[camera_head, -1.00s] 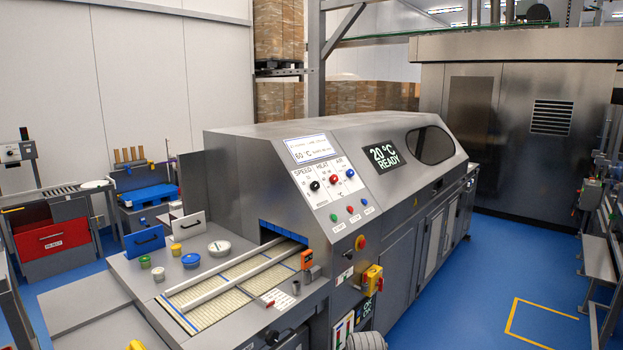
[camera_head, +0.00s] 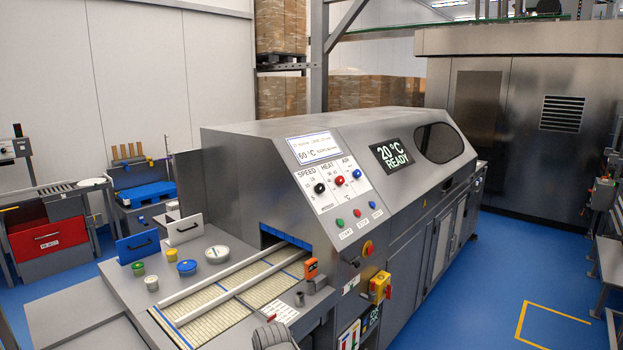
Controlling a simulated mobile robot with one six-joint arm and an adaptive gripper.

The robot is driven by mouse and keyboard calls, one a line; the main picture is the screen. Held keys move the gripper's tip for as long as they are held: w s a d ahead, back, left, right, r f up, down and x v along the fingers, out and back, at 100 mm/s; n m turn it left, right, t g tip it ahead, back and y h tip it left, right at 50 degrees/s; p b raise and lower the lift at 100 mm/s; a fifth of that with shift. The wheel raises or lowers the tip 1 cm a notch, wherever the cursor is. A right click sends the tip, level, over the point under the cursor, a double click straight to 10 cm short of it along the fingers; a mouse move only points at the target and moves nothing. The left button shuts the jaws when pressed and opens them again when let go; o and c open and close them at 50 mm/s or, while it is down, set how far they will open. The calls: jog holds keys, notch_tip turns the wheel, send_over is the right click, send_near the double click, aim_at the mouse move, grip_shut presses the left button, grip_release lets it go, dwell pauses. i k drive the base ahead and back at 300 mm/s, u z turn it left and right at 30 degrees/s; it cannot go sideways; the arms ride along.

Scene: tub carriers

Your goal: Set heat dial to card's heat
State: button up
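The heat dial (camera_head: 340,181) is a red knob under the word HEAT on the machine's sloped white control panel. It sits between the black speed dial (camera_head: 320,188) and the blue air dial (camera_head: 357,174). The heat scale marks and the dial's pointer are too small to read. A white card with a blue border (camera_head: 316,147) above the dials reads 60 °C; its other lines are too small to read. A dark display (camera_head: 391,153) shows 20 °C READY. A grey ribbed part at the bottom edge may be my arm. My gripper's fingers are not visible.
Below the dials are green, red and blue buttons (camera_head: 356,213). A red and yellow knob (camera_head: 367,248) and a yellow box (camera_head: 380,287) stick out from the front. The conveyor (camera_head: 215,322) has an orange device (camera_head: 311,269) beside it. Small tubs stand left.

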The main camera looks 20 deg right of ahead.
aim_at(340, 180)
jog(key=z, duration=0.2)
jog(key=i, duration=1.1)
jog(key=z, duration=0.8)
